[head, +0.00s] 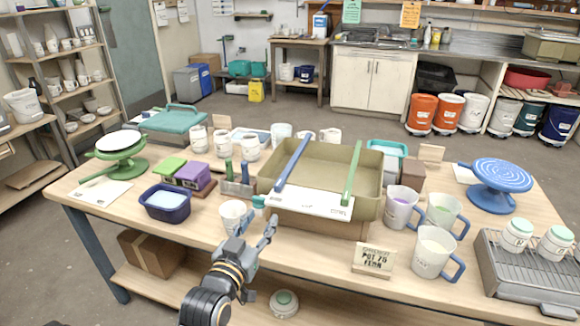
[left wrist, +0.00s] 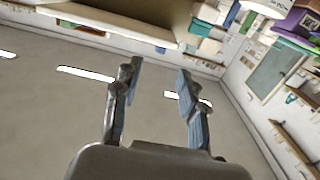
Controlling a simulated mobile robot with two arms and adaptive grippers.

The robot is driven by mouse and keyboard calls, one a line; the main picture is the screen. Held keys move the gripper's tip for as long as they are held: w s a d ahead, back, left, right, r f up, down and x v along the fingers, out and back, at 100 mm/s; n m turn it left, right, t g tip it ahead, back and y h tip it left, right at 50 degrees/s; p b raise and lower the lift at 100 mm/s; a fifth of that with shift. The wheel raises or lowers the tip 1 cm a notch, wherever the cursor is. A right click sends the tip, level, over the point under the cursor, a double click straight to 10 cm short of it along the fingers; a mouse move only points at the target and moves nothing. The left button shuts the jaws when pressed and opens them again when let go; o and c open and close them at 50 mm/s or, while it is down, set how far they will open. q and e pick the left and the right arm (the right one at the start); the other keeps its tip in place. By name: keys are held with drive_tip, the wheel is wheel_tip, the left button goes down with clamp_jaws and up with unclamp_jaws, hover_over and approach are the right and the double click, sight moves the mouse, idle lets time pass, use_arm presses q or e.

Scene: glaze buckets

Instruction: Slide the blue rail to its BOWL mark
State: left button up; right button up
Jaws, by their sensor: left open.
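The blue rail (head: 293,163) lies across the top of the olive glaze bin (head: 325,166), slanting from the back rim to the front. A green rail (head: 350,172) lies across the bin to its right. A white marked strip (head: 308,203) runs along the bin's front edge; its lettering is too small to read. My right gripper is not in view.
A white cup (head: 233,217) and a dark blue tub (head: 165,202) stand left of the bin. Several mugs (head: 402,207) and a wooden sign (head: 372,261) stand to its right. A blue turntable (head: 497,185) and a wire rack (head: 530,274) occupy the right end.

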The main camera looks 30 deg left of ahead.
sight(277, 190)
use_arm(q)
drive_tip(key=x, duration=0.4)
drive_tip(key=p+x, duration=0.1)
drive_tip(key=x, duration=0.8)
drive_tip(key=shift+w+a+r+p, duration=0.25)
drive_tip(key=shift+r+p, duration=0.05)
drive_tip(key=shift+p, duration=0.1)
drive_tip(key=shift+c, duration=0.4)
clamp_jaws()
